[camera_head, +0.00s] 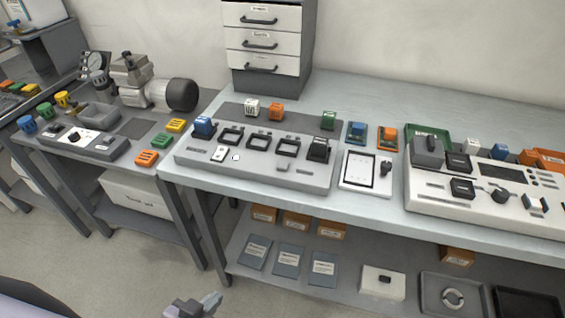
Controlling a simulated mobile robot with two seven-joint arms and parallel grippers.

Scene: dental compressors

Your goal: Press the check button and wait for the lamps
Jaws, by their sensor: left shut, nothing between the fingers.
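A grey test panel (255,173) lies on the middle bench. It has several black-framed sockets in a row. A blue module (204,127) sits at its left end and a black module (319,149) at its right end. A small white plate (218,154) and a round white part (236,157) are on its front left; I cannot tell which is the check button. No lit lamp can be made out. My left gripper (211,300) is shut and empty at the bottom edge, in front of the bench and apart from the panel. My right gripper is not in view.
A white console (480,205) with a dark screen stands at the right. A white framed tray (366,174) lies between it and the panel. A compressor (150,90) and colored modules stand on the left bench. A drawer unit (263,50) stands behind. The lower shelf holds boxes and booklets.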

